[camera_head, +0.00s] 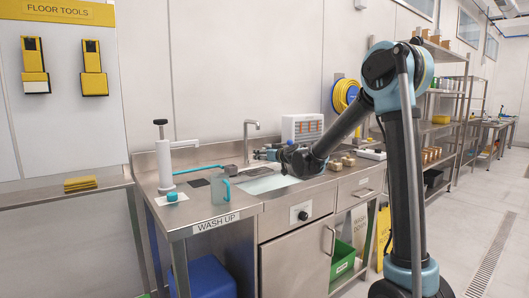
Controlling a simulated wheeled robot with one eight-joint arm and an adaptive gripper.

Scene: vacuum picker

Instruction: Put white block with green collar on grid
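My gripper (262,154) reaches left from my arm and hangs over the sink area of the steel counter. It is small and dark here, and I cannot tell whether its fingers are open or shut or hold anything. I cannot make out a white block with a green collar. A white object (372,154) lies on the counter right of my arm, but no collar shows on it. No surface is clearly a grid; a pale, flat greenish panel (262,184) lies in the sink area below my gripper, partly hidden by my arm.
A white hand pump (163,150), a grey-blue jug (220,189) and a teal puck (172,197) stand at the counter's left. A faucet (247,138) rises behind the sink. A white rack with orange rows (302,128) and tan blocks (347,161) are near my arm.

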